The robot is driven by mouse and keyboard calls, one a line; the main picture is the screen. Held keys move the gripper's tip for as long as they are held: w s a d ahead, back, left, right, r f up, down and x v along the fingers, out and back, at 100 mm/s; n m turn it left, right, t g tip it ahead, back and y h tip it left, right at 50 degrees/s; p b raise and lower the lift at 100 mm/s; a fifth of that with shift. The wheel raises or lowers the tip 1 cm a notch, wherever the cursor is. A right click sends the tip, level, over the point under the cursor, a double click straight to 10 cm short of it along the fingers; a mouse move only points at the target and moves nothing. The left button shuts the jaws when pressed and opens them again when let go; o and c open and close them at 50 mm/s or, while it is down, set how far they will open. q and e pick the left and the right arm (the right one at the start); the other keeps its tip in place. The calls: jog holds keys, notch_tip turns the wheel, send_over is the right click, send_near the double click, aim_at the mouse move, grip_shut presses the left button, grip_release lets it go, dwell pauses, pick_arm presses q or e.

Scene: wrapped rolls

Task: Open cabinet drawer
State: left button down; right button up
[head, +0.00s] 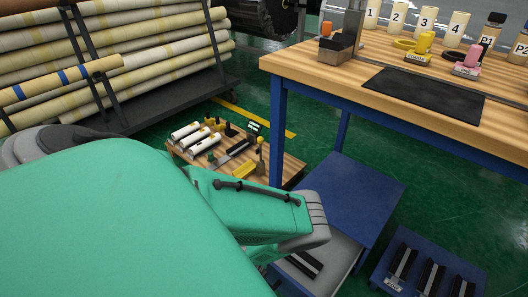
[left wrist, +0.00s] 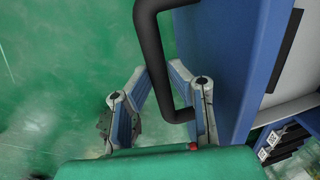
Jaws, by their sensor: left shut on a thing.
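The blue cabinet (head: 352,197) stands under the workbench's near side. Its grey drawer (head: 345,262) is pulled out, with black items inside; the drawer's blue front (left wrist: 225,65) shows in the left wrist view. The black bar handle (left wrist: 152,45) runs between the two fingers of my left gripper (left wrist: 162,92), which is shut on it. In the head view my teal left arm hides that gripper and the handle. My right gripper is in neither view.
The wooden workbench (head: 330,70) holds numbered bottles and a black mat (head: 425,95). A low wooden platform (head: 285,172) with tools and white rolls lies behind my arm. A rack of wrapped rolls (head: 150,45) is at the left. A blue tray (head: 466,276) with black items is at the right.

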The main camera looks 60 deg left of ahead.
pick_arm(q)
jog(key=shift+s+d+r, duration=0.15)
jog(key=shift+s+r, duration=0.05)
jog(key=shift+w+a+f, duration=0.1)
jog(key=shift+a+f, duration=0.05)
jog(key=shift+a, duration=0.15)
jog(key=c, duration=1.5)
grip_release()
jog(key=shift+d, duration=0.25)
jog(key=shift+r, duration=0.45)
jog(key=r, duration=0.3)
jog(key=s+r, duration=0.1)
jog(key=r, duration=0.3)
jog(key=s+r, duration=0.1)
jog(key=r, duration=0.3)
jog(key=shift+s+d, duration=0.15)
jog(key=shift+d, duration=0.15)
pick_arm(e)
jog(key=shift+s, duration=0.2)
